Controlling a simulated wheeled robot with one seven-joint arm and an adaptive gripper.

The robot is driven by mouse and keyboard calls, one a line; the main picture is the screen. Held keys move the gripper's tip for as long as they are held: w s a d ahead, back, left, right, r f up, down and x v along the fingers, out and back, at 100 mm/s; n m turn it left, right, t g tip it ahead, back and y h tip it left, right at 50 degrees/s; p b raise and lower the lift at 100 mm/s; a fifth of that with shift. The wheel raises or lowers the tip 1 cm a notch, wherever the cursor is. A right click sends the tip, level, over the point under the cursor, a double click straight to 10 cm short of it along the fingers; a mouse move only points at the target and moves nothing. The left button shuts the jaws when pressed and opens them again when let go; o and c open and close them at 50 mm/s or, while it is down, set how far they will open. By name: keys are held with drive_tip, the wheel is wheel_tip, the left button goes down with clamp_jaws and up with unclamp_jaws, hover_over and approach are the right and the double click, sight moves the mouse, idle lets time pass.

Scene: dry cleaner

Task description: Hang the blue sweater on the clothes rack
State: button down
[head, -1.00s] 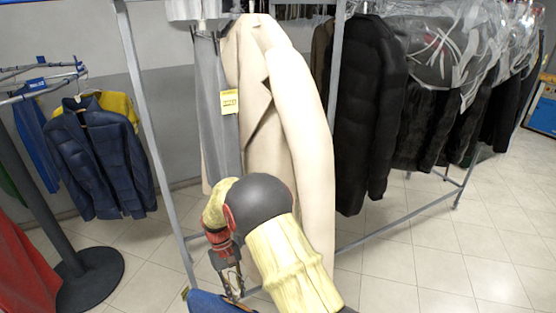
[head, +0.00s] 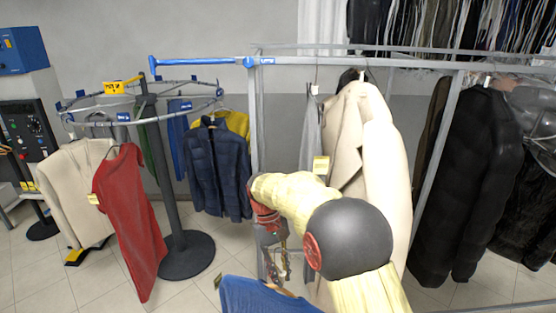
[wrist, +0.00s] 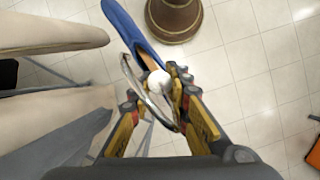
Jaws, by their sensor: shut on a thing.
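The blue sweater (head: 258,297) hangs below my gripper at the bottom of the head view. In the wrist view a strip of its blue cloth (wrist: 128,27) shows past the fingertips. My gripper (head: 273,262) is shut on the sweater's hanger; in the wrist view the fingers (wrist: 163,88) close around its pale round part and metal hook. The clothes rack is a grey metal frame (head: 254,120) with a blue bar (head: 200,61) reaching out to the left. My gripper is below that bar and beside the rack's left post. Most of the sweater is out of frame.
A cream coat (head: 372,150) and dark jackets (head: 465,180) hang on the rack to the right. A round stand (head: 165,140) at left holds a red garment (head: 132,220), a cream sweater (head: 75,190) and a navy jacket (head: 220,165). Tiled floor shows between.

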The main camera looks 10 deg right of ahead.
drive_tip(key=s+a+r+n+t+h+p, duration=0.1)
drive_tip(key=a+r+n+p, duration=0.2)
drive_tip(key=r, duration=0.7)
drive_tip(key=s+a+r+n+p, duration=0.15)
drive_tip(key=r+p, duration=0.35)
drive_tip(key=r, duration=0.5)
drive_tip(key=s+a+r+n+t+h+p, duration=0.1)
drive_tip(key=s+r+n+p, duration=0.2)
drive_tip(key=r, duration=0.7)
drive_tip(key=s+d+r+n+t+p, duration=0.1)
drive_tip(key=s+r+n+t+p, duration=0.1)
drive_tip(key=r+n, duration=0.6)
drive_tip(key=s+d+r+n+t+y+p, duration=0.1)
drive_tip(key=s+d+r+n+t+p, duration=0.1)
drive_tip(key=r+n+p, duration=0.3)
wheel_tip(320, 180, up, 6)
drive_tip(key=s+n+t, duration=0.1)
drive_tip(key=n, duration=0.2)
drive_tip(key=shift+s+d+t, duration=0.15)
drive_tip(key=shift+s+t, duration=0.15)
